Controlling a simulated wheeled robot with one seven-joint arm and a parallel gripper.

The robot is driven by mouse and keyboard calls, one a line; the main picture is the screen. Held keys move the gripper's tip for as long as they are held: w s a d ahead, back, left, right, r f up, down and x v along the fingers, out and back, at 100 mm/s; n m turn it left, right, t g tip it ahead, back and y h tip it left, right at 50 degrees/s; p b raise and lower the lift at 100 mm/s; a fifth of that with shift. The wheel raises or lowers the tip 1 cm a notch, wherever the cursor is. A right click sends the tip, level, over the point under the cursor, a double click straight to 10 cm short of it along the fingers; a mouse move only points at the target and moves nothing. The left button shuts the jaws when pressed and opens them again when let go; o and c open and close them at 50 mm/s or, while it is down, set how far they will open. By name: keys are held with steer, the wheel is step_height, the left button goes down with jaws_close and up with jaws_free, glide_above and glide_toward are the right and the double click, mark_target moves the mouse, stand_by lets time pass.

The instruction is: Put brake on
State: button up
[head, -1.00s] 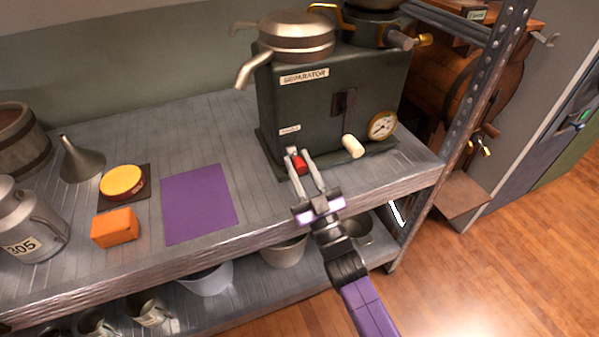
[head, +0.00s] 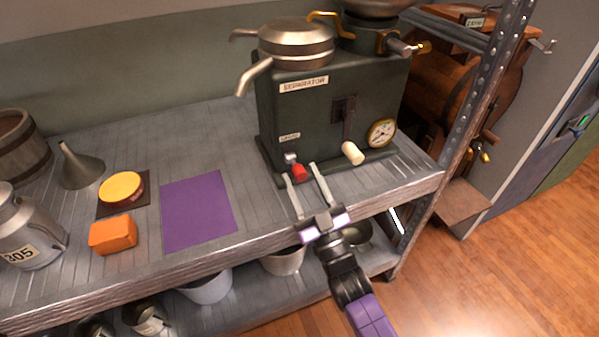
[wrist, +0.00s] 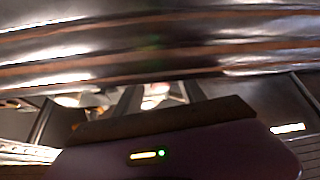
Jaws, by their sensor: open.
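The grey-green separator (head: 318,105) stands on the upper shelf. A small lever with a red knob (head: 299,173) sticks out low at its front left corner, under a small label (head: 289,136) too small to read surely. My gripper (head: 301,171) is open in front of the separator, its two fingers pointing at the lever. The red knob shows between the fingertips and is not gripped; I cannot tell whether a finger touches it. The wrist view shows the dark fingers with a blurred bright patch between them, and the lever cannot be made out clearly there.
A cream-handled crank (head: 352,153) and a round gauge (head: 382,132) sit right of the lever. A purple mat (head: 198,210), an orange block (head: 113,236) and a yellow round item (head: 121,188) lie left. A metal shelf post (head: 470,110) stands right.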

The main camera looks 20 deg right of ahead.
steer(key=v, duration=0.5)
steer(key=shift+s+f, duration=0.15)
steer(key=shift+s, duration=0.2)
steer(key=shift+d+r, duration=0.15)
steer(key=shift+r, duration=0.15)
steer(key=c, duration=0.6)
steer(key=d+r+p, duration=0.1)
steer(key=r+p, duration=0.1)
steer(key=p, duration=0.1)
steer(key=s+d+r+h+p, duration=0.1)
steer(key=r+p, duration=0.2)
steer(key=d+r+m+h+p, duration=0.1)
steer(key=r+p, duration=0.2)
steer(key=shift+s+d, duration=0.2)
steer(key=shift+s, duration=0.15)
jaws_close()
step_height(320, 180, up, 8)
steer(key=s+m+g+p, duration=0.35)
steer(key=g+p, duration=0.25)
steer(key=p, duration=0.8)
steer(key=w+a+f+g+y, duration=0.1)
steer(key=w+a+f+g, duration=0.1)
steer(key=w+f, duration=0.7)
steer(key=shift+w+a+f, duration=0.35)
steer(key=shift+a, duration=0.5)
